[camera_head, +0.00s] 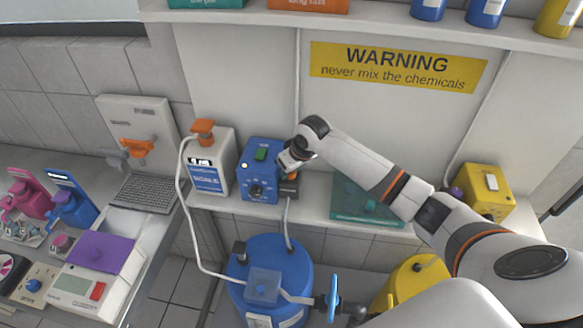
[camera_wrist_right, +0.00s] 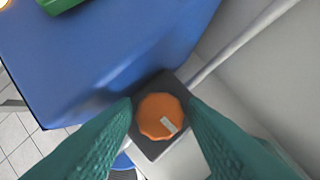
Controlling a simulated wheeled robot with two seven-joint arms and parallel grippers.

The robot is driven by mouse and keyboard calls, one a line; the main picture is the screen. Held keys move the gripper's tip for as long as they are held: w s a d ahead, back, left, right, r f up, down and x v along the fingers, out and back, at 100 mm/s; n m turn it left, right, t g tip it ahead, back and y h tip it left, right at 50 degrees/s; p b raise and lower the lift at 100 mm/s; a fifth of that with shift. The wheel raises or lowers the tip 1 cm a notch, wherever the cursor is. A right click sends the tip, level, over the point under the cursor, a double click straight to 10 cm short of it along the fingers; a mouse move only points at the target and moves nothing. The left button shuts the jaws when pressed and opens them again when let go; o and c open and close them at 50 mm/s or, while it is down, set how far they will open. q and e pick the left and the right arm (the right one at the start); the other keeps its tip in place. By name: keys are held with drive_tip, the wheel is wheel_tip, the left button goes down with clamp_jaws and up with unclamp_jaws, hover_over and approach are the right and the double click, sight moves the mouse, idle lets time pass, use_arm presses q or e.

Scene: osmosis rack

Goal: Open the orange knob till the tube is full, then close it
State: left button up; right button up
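The orange knob (camera_wrist_right: 160,117) has a pale mark on its face and sits on a dark square block on the side of the blue box (camera_wrist_right: 110,45). The blue box (camera_head: 260,172) stands on the shelf in the head view. My right gripper (camera_wrist_right: 160,108) has its teal fingers on either side of the knob, with narrow gaps showing; it looks open around it. In the head view my right gripper (camera_head: 291,164) is at the box's right side and largely hides the knob. A grey tube (camera_head: 288,222) runs from below the box toward the blue barrel; its fill is unclear. My left gripper is out of view.
A white box (camera_head: 209,165) with an orange valve stands left of the blue box. A teal tray (camera_head: 360,203) and a yellow box (camera_head: 482,190) are to the right. The blue barrel (camera_head: 270,265) and a yellow barrel (camera_head: 410,280) stand below the shelf.

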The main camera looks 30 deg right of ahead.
drive_tip(key=b+v, duration=0.3)
drive_tip(key=v, duration=0.9)
drive_tip(key=shift+s+f, duration=0.1)
idle(0.4)
